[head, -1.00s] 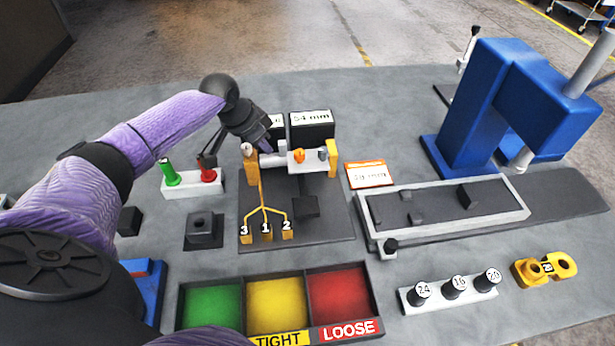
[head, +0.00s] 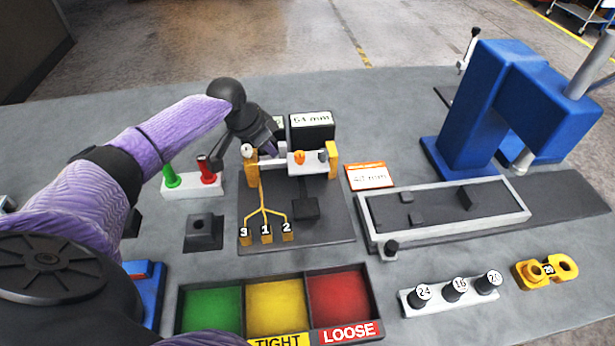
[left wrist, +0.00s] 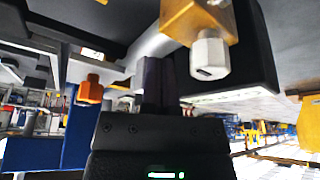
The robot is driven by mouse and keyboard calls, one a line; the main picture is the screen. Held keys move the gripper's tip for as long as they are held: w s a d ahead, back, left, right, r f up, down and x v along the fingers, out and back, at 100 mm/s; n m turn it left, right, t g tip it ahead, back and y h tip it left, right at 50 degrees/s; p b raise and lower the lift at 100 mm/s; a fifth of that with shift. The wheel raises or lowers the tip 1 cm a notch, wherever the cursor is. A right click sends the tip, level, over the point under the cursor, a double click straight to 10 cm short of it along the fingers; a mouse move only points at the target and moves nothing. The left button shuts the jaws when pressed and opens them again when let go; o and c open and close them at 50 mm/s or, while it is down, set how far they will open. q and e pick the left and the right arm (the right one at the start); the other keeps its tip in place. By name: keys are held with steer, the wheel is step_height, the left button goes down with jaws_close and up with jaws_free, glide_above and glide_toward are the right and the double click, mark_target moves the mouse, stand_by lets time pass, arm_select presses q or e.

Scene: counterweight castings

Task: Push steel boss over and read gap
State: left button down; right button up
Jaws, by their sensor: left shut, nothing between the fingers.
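A measuring fixture stands at mid-table in the head view, with a left yellow post (head: 250,166), a right yellow post (head: 333,160) and a pale steel bar (head: 309,166) between them. An orange knob (head: 299,157) and a small grey piece (head: 322,156) sit along the bar; I cannot tell which part is the boss. My left gripper (head: 277,151) is shut and empty, just behind the bar and right of the left post. In the left wrist view its fingers (left wrist: 155,85) are together, between the orange knob (left wrist: 90,89) and a white hex nut (left wrist: 209,57). Contact is unclear.
A display (head: 311,127) stands behind the fixture; its mm figure is blurred. An orange-topped card (head: 369,176) lies right of it. A three-colour tray (head: 311,300) is in front, a grey-rimmed tray (head: 445,233) and blue press (head: 470,120) right. Red and green pegs stand left.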

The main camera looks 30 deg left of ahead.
arm_select(q)
steer(key=shift+w+d, duration=0.15)
steer(key=shift+d+r+p, duration=0.1)
steer(key=shift+p, duration=0.2)
stand_by(1.3)
step_height(320, 180, up, 7)
steer(key=p, duration=0.7)
